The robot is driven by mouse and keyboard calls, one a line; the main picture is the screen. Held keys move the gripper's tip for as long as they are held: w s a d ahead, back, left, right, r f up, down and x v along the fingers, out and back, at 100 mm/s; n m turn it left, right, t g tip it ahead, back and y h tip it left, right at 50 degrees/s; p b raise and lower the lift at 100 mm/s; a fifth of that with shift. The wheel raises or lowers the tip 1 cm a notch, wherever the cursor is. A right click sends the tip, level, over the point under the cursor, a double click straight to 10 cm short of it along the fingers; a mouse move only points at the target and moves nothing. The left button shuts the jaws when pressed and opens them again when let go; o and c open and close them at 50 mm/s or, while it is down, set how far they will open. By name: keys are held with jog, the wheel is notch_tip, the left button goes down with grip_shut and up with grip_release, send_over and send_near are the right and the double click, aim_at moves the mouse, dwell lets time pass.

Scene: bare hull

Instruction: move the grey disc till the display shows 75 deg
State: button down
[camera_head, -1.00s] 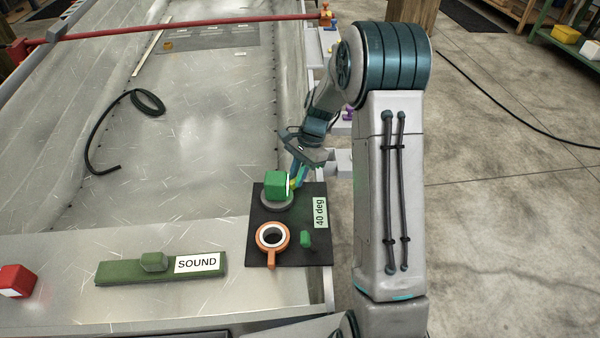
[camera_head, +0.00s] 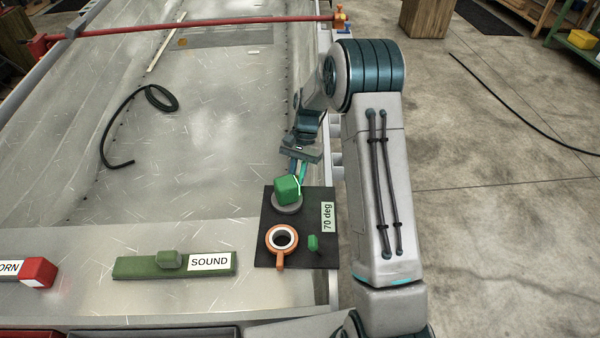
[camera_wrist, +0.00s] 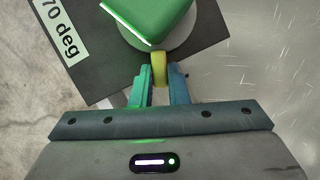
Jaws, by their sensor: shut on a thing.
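The grey disc (camera_head: 287,208) lies on a dark panel (camera_head: 268,222) with a green block (camera_head: 288,190) on top of it; the block hides most of the disc. In the wrist view the disc (camera_wrist: 184,38) shows as a pale rim beside the block. The display (camera_head: 327,216) on the panel's right side reads 70 deg, also legible in the wrist view (camera_wrist: 60,28). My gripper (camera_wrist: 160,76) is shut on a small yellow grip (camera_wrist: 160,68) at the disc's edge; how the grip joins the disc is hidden.
An orange ring with a handle (camera_head: 282,239) and a small green knob (camera_head: 313,242) are on the panel's near half. A green bar labelled SOUND (camera_head: 140,268) and a red block (camera_head: 39,272) lie to the left. A black cable (camera_head: 110,130) lies in the hull.

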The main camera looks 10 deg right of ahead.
jog(key=shift+w+a+r+n, duration=0.1)
jog(key=shift+w+a+n, duration=0.15)
jog(key=shift+n, duration=0.25)
jog(key=shift+a+h, duration=0.1)
jog(key=shift+h, duration=0.2)
jog(key=c, duration=1.4)
grip_release()
jog(key=p+v, duration=0.2)
jog(key=v, duration=1.1)
jog(key=shift+w+r, duration=0.25)
